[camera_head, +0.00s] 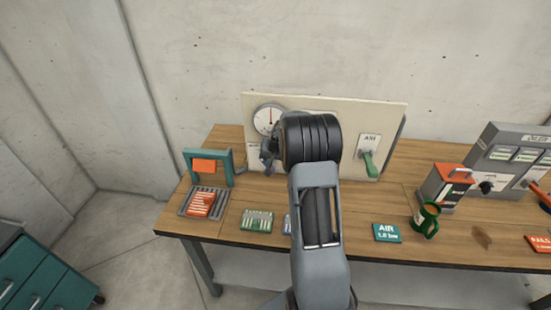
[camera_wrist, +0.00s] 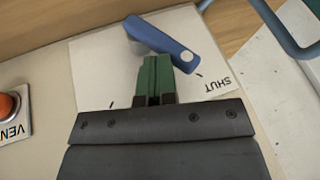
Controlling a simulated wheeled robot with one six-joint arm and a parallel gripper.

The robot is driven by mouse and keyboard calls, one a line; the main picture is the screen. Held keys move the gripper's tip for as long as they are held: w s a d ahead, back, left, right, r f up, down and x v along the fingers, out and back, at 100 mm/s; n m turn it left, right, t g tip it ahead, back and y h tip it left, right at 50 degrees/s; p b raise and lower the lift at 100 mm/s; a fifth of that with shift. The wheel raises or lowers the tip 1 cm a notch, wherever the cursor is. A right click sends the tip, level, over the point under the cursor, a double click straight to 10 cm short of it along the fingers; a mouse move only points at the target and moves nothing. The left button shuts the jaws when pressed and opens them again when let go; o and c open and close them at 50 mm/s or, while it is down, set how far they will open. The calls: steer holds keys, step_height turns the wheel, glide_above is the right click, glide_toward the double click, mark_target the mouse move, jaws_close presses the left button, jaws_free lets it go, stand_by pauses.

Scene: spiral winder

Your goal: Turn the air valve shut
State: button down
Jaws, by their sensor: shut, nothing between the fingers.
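The air valve's blue lever (camera_wrist: 165,40) shows in the wrist view on a pale plate, slanting down to the right to a round light spot. The word SHUT (camera_wrist: 217,84) is printed upside down near its lower right end. My gripper (camera_wrist: 156,62) is shut and empty, with its green fingers together. Their tips are right at the lever's lower side; I cannot tell whether they touch it. In the head view my gripper (camera_head: 268,152) is at the panel's left part, below the round gauge (camera_head: 269,118).
The upright panel (camera_head: 385,115) has a green lever (camera_head: 369,163) at its right. An orange VENT button (camera_wrist: 9,104) is close by.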

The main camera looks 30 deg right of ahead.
steer(key=shift+w+a+f+b, duration=0.15)
steer(key=shift+w+a+b, duration=0.25)
steer(key=shift+a+b, duration=0.15)
steer(key=shift+a, duration=0.1)
stand_by(0.3)
